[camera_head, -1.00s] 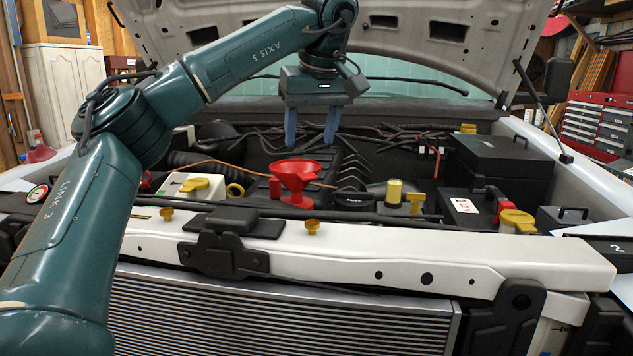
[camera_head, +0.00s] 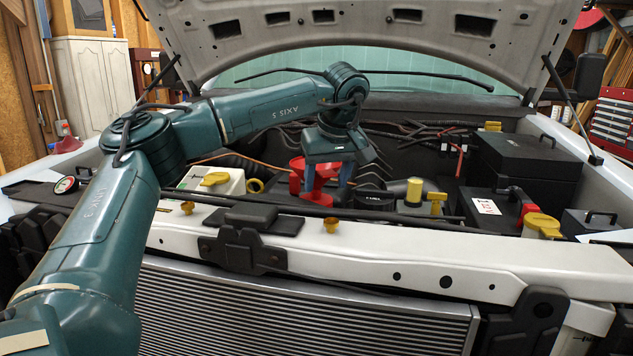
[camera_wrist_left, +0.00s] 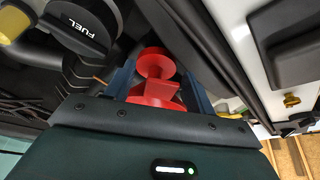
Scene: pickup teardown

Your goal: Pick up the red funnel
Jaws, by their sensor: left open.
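The red funnel (camera_head: 318,188) stands in the engine bay behind the white front beam, left of the black cap. My left gripper (camera_head: 320,190) reaches down over it from above and behind, its two blue fingers on either side of the funnel. The gripper is open. In the left wrist view the red funnel (camera_wrist_left: 155,82) shows between the two fingers, with part of it hidden by the gripper body. I cannot tell whether either finger touches it. My right gripper is in neither view.
The black fuel cap (camera_wrist_left: 82,28) is close beside the gripper. The white front beam (camera_head: 400,255), a white reservoir with a yellow cap (camera_head: 214,179) and a yellow-topped cylinder (camera_head: 414,190) crowd the area. The raised hood (camera_head: 370,45) hangs above.

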